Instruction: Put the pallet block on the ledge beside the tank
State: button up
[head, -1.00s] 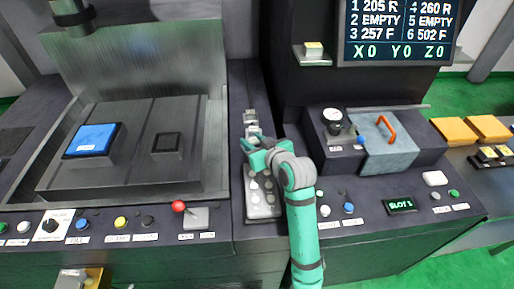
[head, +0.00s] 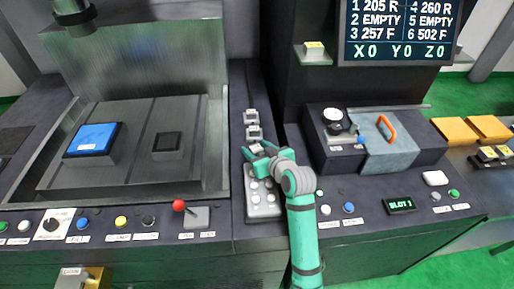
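Small silver-grey blocks stand in a row on the dark ledge (head: 238,100) beside the tank (head: 125,190); two show clearly, a far block (head: 251,116) and a middle block (head: 254,133). A third small grey piece (head: 257,148) shows between the fingers of my gripper (head: 258,151). The fingers look spread to either side of it; whether they touch it is hidden. I cannot tell for sure which piece is the pallet block. Inside the tank are a blue-topped block (head: 92,138) and a small dark block (head: 167,143).
A grey panel with several round knobs (head: 262,197) lies under my gripper. A red-knobbed lever (head: 179,206) is to the left. Yellow blocks (head: 455,131) lie far right.

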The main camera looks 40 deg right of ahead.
jog(key=shift+r, duration=0.2)
jog(key=v, duration=1.2)
jog(key=shift+w, duration=0.15)
dwell(0.4)
